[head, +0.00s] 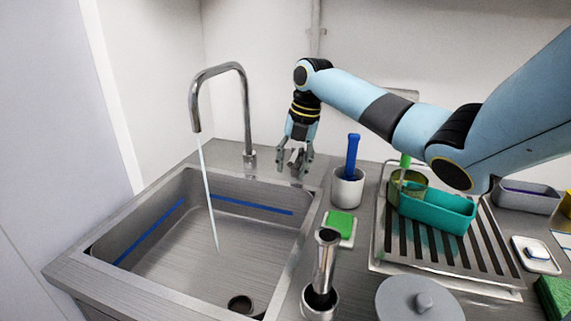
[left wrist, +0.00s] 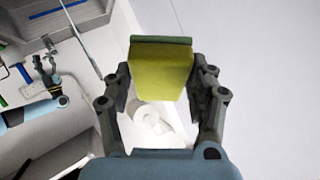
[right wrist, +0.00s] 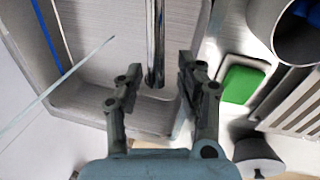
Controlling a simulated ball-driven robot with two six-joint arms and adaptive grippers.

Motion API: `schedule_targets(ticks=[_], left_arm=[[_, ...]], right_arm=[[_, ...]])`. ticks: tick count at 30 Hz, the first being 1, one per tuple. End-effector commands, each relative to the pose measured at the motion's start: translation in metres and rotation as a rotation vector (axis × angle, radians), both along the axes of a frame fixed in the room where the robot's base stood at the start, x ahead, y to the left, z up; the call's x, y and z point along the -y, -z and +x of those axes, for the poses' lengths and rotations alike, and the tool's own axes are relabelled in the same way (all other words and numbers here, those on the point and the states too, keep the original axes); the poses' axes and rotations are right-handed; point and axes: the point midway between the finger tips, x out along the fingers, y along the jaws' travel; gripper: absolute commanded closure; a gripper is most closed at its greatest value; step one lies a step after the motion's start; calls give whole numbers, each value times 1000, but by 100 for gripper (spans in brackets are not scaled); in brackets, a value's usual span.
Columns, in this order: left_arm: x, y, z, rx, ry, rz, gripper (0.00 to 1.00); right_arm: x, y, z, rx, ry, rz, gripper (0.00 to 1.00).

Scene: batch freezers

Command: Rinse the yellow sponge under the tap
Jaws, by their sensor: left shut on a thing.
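The yellow sponge (left wrist: 162,72), with a green layer along its top edge, is between the fingers of my left gripper (left wrist: 160,90) in the left wrist view. That gripper is shut on it; neither shows in the head view. The chrome tap (head: 247,110) stands at the back edge of the sink (head: 180,235), and a thin stream of water (head: 208,195) falls from its spout into the basin. My right gripper (head: 294,160) points down right of the tap, its fingers apart. In the right wrist view, a chrome rod (right wrist: 155,45) appears between the open fingers; contact is not clear.
A drying rack (head: 450,262) holds a teal container (head: 440,211). A grey lid (head: 418,303) lies at the front. The basin is largely empty.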

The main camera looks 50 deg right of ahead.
Motion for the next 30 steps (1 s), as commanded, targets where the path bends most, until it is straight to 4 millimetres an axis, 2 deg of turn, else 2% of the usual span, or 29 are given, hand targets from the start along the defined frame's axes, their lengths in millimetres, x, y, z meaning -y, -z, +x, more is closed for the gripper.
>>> schedule_targets(ticks=[5,8,15,21,30], left_arm=[[0,0,0,0,0,0,69],[0,0,0,0,0,0,69],[0,0,0,0,0,0,69],[0,0,0,0,0,0,69],[0,0,0,0,0,0,69]], right_arm=[[2,-8,-1,0,1,-1,62],[4,-25,-4,1,0,-3,62],[9,-78,-12,2,-1,-4,62],[12,-109,-16,1,0,-2,62],[12,-118,-18,-1,-1,0,62]])
